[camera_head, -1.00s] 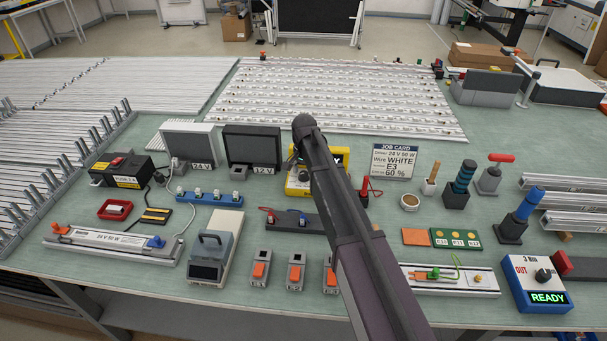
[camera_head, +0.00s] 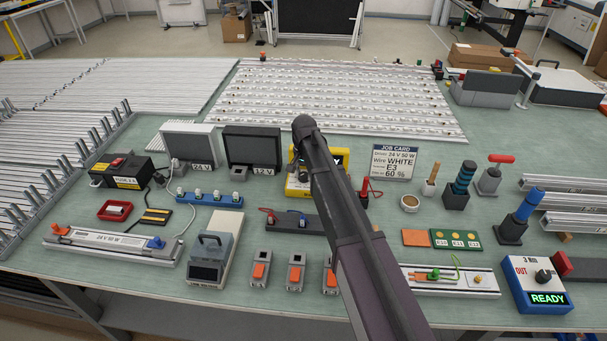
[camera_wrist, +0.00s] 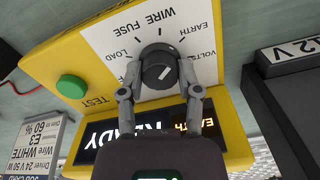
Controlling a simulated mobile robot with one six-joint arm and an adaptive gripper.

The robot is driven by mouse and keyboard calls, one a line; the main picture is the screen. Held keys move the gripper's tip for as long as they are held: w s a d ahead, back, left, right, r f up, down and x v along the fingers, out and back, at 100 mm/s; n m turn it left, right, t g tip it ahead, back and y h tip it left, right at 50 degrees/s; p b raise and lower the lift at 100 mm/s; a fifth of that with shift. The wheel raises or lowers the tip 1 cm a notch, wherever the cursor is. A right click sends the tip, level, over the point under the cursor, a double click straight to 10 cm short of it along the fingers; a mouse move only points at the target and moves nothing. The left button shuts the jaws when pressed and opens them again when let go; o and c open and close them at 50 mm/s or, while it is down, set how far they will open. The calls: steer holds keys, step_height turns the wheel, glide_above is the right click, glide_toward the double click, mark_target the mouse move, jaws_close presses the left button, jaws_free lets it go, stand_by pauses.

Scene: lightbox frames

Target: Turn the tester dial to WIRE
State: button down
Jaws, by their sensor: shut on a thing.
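The yellow tester (camera_wrist: 232,120) fills much of the wrist view, its lettering upside down. Its black round dial (camera_wrist: 158,66) is on the white panel, ringed by the labels LOAD, WIRE, FUSE, EARTH and VOLTS. The white mark on the dial slants toward the upper right, on the EARTH side; the lit display (camera_wrist: 130,130) reads READY and EARTH. My gripper (camera_wrist: 160,75) is shut on the dial, one finger on each side.
The tester's green TEST button (camera_wrist: 71,89) is left of the dial. A black 12 V box (camera_head: 251,146) stands close beside the tester. The job card (camera_head: 392,160) is on its other side. A red-and-black lead device (camera_head: 290,222) lies in front.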

steer(key=n, duration=0.6)
stand_by(0.5)
steer(key=shift+c, duration=1.5)
jaws_free()
steer(key=shift+m, duration=0.4)
